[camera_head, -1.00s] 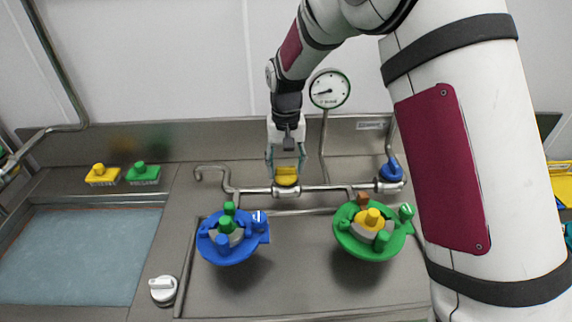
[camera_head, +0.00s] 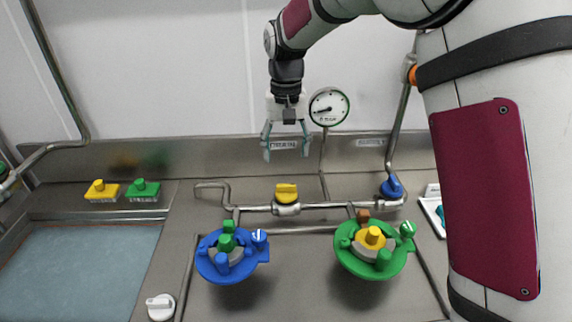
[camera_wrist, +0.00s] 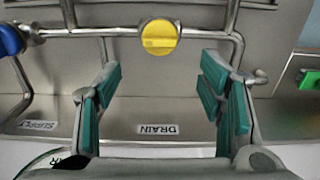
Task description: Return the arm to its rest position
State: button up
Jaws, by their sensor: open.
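My gripper (camera_head: 287,150) is open and empty, with its fingers pointing down in front of the back panel. It hangs above the yellow valve knob (camera_head: 286,193) on the pipe and is apart from it. In the wrist view the teal finger pads (camera_wrist: 160,100) are spread wide, and the yellow knob (camera_wrist: 159,37) shows beyond them with nothing between the pads. My arm reaches in from the upper right and covers the right side of the head view.
A blue valve knob (camera_head: 391,188) sits on the pipe at right. A round gauge (camera_head: 329,107) stands close beside my gripper. Blue (camera_head: 227,267) and green (camera_head: 368,266) round fixtures stand in front. Yellow (camera_head: 101,190) and green (camera_head: 142,190) brushes lie left. A white tray (camera_head: 432,213) is at right.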

jog(key=shift+r, duration=0.75)
